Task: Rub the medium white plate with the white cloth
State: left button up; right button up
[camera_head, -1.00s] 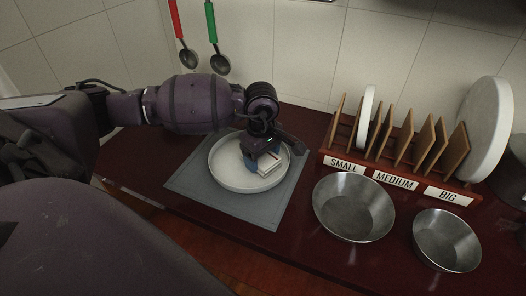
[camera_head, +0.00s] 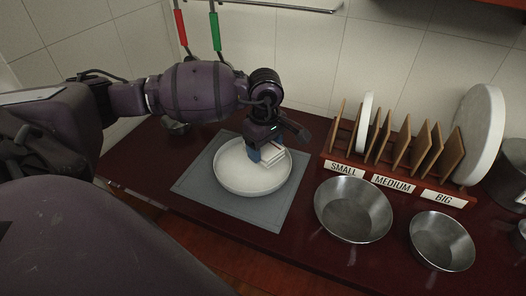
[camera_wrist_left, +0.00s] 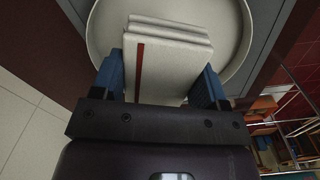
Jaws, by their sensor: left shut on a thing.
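The white plate (camera_head: 240,178) lies on a grey mat (camera_head: 196,181) on the dark red counter. My left gripper (camera_head: 264,154) is over the plate's back right part, shut on the folded white cloth (camera_head: 274,154). In the left wrist view the cloth (camera_wrist_left: 165,62), with a red stripe, sits between the blue fingertips, and the plate (camera_wrist_left: 225,32) lies beyond it. The cloth overlaps the plate in both views; I cannot tell whether it touches the surface. My right gripper is not in view.
A wooden rack (camera_head: 398,178) labelled small, medium and big stands at right, holding a small plate (camera_head: 364,122) and a big plate (camera_head: 479,134). Two metal bowls (camera_head: 352,209) (camera_head: 441,240) stand in front of it. Ladles hang at the back wall.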

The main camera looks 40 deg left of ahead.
pick_arm(q)
jog(key=shift+r, duration=0.35)
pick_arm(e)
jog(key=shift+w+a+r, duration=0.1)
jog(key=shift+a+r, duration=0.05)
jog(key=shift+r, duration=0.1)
pick_arm(q)
jog(key=shift+r+p, duration=0.65)
jog(key=shift+r, duration=0.85)
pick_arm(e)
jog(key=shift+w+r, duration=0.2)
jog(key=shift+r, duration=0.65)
pick_arm(q)
jog(key=shift+f, duration=0.1)
